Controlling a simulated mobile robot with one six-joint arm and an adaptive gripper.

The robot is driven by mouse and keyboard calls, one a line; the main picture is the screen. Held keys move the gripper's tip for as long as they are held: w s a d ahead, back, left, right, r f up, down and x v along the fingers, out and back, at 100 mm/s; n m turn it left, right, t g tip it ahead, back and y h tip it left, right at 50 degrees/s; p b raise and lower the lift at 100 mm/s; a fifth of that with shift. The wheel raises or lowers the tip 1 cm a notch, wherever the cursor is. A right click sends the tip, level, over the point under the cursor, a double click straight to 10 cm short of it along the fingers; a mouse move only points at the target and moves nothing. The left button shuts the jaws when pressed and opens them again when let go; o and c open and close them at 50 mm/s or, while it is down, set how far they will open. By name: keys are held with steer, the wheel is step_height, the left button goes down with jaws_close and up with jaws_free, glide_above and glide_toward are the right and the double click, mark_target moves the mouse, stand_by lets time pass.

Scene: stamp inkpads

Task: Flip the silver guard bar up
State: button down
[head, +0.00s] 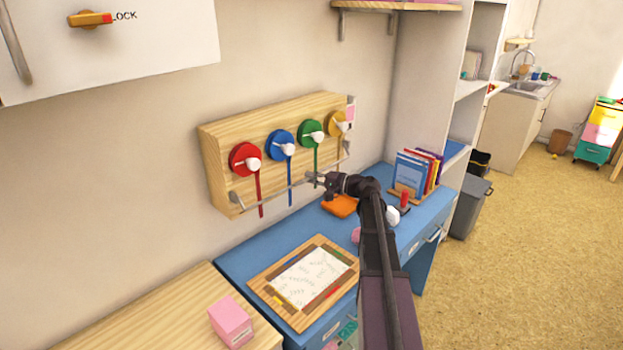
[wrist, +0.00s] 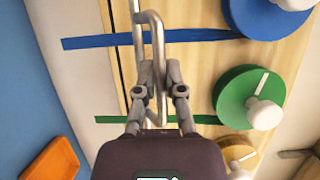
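The silver guard bar (head: 270,194) runs along the lower front of a wooden board (head: 222,172), low across the hanging coloured strips. It also shows in the wrist view (wrist: 157,40), with a bent metal loop beside its long rod. My gripper (head: 314,180) is at the bar, right of its middle in the head view. In the wrist view my gripper (wrist: 159,65) has its two fingers drawn in, one on each side of the loop's near leg, and looks shut on it. The fingertip contact is partly hidden by the overlapping metal.
Red (head: 245,159), blue (head: 280,145), green (head: 311,132) and yellow (head: 338,123) round pieces with white knobs sit on the board. Below is a blue desk (head: 233,262) with a framed paper (head: 312,277), an orange item (head: 340,206) and books (head: 412,171).

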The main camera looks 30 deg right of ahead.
steer(key=shift+r+p, duration=0.25)
steer(key=shift+p, duration=0.25)
steer(key=shift+r+g+h+p, duration=0.35)
steer(key=shift+g+p, duration=0.15)
steer(key=shift+p, duration=0.6)
steer(key=r+m+g+h+p, duration=0.1)
steer(key=p, duration=0.3)
steer(key=shift+r+g, duration=0.15)
steer(key=shift+g, duration=0.15)
steer(key=r+g+h+p, duration=0.1)
steer(key=g+p, duration=0.1)
steer(key=p, duration=0.3)
steer(key=shift+m+h, duration=0.25)
steer(key=shift+m, duration=0.15)
steer(key=shift+r+g+p, duration=0.15)
steer(key=shift+g+p, duration=0.25)
steer(key=shift+p, duration=0.25)
steer(key=shift+w, duration=0.1)
steer(key=c, duration=0.7)
jaws_free()
